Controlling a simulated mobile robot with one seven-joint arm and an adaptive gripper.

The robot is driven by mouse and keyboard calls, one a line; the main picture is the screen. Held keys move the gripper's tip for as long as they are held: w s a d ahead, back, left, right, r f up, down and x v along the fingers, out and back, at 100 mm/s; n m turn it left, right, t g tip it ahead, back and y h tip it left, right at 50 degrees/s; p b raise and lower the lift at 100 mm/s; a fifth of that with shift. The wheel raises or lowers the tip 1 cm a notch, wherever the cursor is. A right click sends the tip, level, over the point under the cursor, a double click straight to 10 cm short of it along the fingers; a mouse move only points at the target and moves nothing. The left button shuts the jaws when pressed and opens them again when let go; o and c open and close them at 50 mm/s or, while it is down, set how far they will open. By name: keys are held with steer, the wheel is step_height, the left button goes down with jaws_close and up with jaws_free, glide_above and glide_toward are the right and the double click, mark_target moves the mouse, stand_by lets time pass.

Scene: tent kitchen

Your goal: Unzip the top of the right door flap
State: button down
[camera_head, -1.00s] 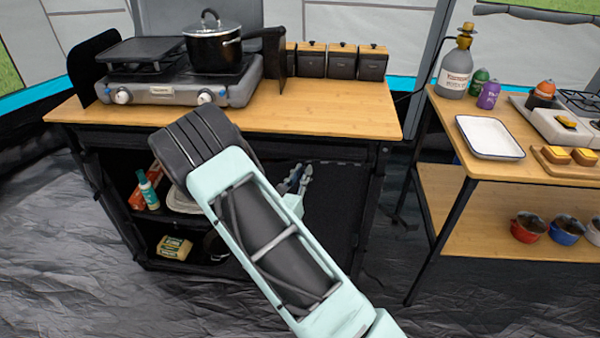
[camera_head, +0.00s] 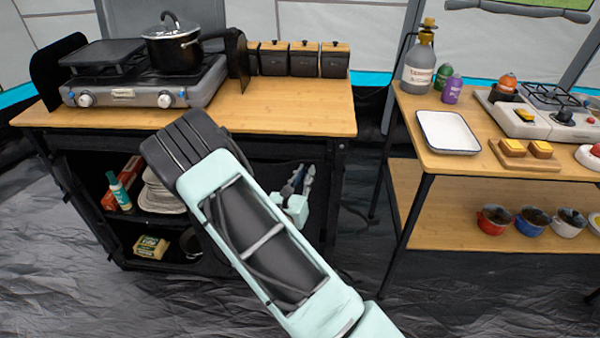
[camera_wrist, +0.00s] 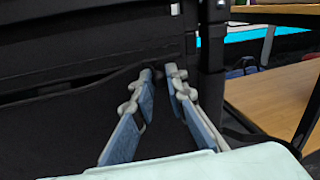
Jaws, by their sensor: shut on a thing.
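The right door flap (camera_wrist: 60,135) is dark cloth on the front of the black cabinet under the stove. In the wrist view its upper edge sags below the cabinet's top band (camera_wrist: 80,60), with a dark gap between them that narrows toward the right. My gripper (camera_wrist: 160,80) is at the flap's top right corner, close to the right post (camera_wrist: 212,75). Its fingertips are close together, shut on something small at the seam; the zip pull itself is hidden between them. In the head view, my gripper (camera_head: 300,178) shows beside my arm, which covers much of the flap.
The cabinet's left compartment is open, with plates (camera_head: 160,192), a teal bottle (camera_head: 119,190) and a packet (camera_head: 151,246). A stove with a pot (camera_head: 172,48) stands on the wooden top. A second table (camera_head: 440,165) stands to the right, across a narrow floor gap.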

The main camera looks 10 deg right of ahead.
steer(key=shift+s+d+f, duration=0.1)
steer(key=shift+s+d, duration=0.15)
steer(key=shift+d, duration=0.4)
steer(key=shift+s+d+f, duration=0.1)
steer(key=shift+s+d, duration=0.15)
steer(key=shift+d, duration=0.35)
steer(key=c, duration=1.9)
jaws_free()
steer(key=shift+d+r, duration=0.1)
steer(key=shift+s+a, duration=0.1)
steer(key=shift+a, duration=0.1)
steer(key=v, duration=1.1)
steer(key=shift+s, duration=0.35)
steer(key=shift+a, duration=0.1)
